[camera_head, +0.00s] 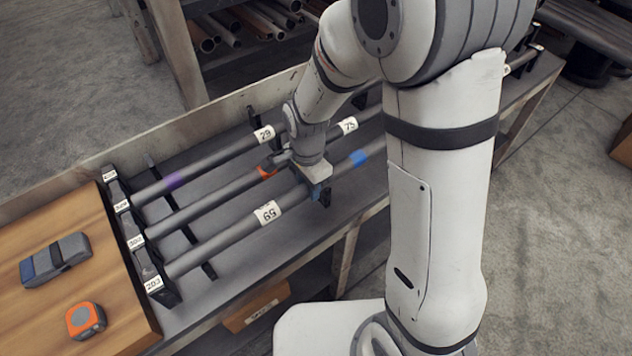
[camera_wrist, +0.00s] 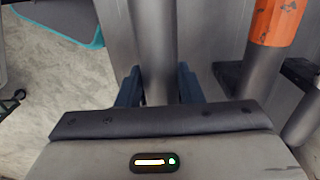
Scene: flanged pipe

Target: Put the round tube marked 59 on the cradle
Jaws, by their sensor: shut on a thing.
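The round tube marked 59 (camera_head: 225,238) is grey, with a white 59 label and a blue band. It is the front tube of several, and its left end is by the black support marked 203. My gripper (camera_head: 321,190) is shut on this tube between the label and the blue band. In the wrist view the grey tube (camera_wrist: 155,60) passes between my gripper's blue fingers (camera_wrist: 157,88). I cannot tell whether the tube rests on its supports or is slightly raised. The black upright supports (camera_head: 152,272) carry numbered tags; I cannot tell which part is the cradle.
An orange-banded tube (camera_wrist: 275,20) lies close beside the held tube. Tubes marked 29 (camera_head: 264,134) and 75 (camera_head: 347,124) lie behind. A wooden board holds a grey-blue case (camera_head: 55,260) and an orange tape measure (camera_head: 85,320). My arm hides the bench's right part.

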